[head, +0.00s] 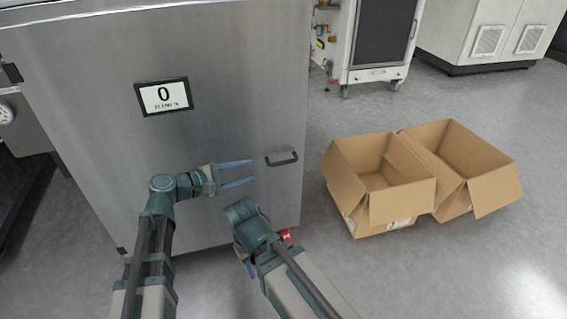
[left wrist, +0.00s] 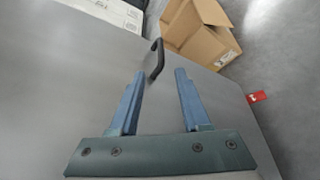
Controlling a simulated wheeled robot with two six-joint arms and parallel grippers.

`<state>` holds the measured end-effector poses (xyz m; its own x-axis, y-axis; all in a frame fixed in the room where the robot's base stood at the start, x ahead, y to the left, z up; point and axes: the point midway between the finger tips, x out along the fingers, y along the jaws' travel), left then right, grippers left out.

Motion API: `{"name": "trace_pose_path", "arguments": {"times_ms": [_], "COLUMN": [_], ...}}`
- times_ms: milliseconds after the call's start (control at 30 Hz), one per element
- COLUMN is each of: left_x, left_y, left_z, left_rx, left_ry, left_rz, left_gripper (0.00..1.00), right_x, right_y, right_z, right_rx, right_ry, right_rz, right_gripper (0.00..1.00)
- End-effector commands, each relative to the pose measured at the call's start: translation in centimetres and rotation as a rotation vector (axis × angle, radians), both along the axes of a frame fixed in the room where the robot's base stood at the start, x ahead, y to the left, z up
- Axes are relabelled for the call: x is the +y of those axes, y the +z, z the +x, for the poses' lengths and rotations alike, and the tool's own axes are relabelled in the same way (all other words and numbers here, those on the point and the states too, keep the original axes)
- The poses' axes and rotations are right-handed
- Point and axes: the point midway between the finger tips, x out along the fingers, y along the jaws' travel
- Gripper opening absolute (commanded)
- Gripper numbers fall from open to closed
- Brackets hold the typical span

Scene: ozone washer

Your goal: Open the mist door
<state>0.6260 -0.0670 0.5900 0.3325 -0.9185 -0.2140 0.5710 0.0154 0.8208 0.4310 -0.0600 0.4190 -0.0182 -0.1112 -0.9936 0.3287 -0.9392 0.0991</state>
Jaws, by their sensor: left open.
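The mist door is a large grey metal panel (head: 120,125), and it looks closed. A dark bar handle (head: 282,159) sits near its right edge. My left gripper (head: 253,172) is open and empty in front of the door, to the left of the handle and apart from it. In the left wrist view the handle (left wrist: 155,60) shows beyond the open fingers (left wrist: 158,75), nearer the left finger. My right arm's wrist (head: 246,222) is low, right of the left arm. Its gripper points down and is mostly hidden, with only a bluish finger part showing.
Two open cardboard boxes (head: 365,222) (head: 480,160) stand on the floor to the right of the door. A display (head: 163,96) reading 0 is on the door. A white cabinet (head: 375,40) stands behind. Grey floor is clear at the lower right.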

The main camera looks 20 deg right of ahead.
Motion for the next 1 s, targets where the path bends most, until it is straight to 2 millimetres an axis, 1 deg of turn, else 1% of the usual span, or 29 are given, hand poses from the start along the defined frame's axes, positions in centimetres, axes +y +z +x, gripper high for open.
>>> {"name": "trace_pose_path", "arguments": {"times_ms": [167,267,500,700,800,1000], "left_x": [-1.2,-2.8,-7.4,-10.4,-11.5,-12.5], "left_y": [-0.5,-0.9,-2.0,-2.7,-2.9,-3.1], "left_z": [0.5,1.1,2.8,3.9,4.2,4.5], "left_rx": [-0.002,-0.002,-0.003,-0.003,-0.003,-0.002], "left_ry": [-0.002,-0.004,-0.005,-0.003,-0.003,-0.001], "left_rz": [0.002,0.004,0.005,0.005,0.005,0.005], "left_gripper": [0.47,0.47,0.47,0.47,0.47,0.47], "right_x": [0.0,0.0,0.0,0.0,0.0,0.0], "right_y": [-0.4,-0.9,-2.0,-2.6,-2.8,-3.0], "right_z": [0.0,0.0,0.0,0.0,0.0,0.0], "right_rx": [0.000,0.000,-0.001,-0.001,-0.001,-0.002], "right_ry": [-0.001,-0.002,-0.002,-0.002,-0.002,-0.002], "right_rz": [0.000,0.000,0.000,0.000,0.000,0.001], "right_gripper": [0.50,0.50,0.50,0.50,0.50,0.50]}}
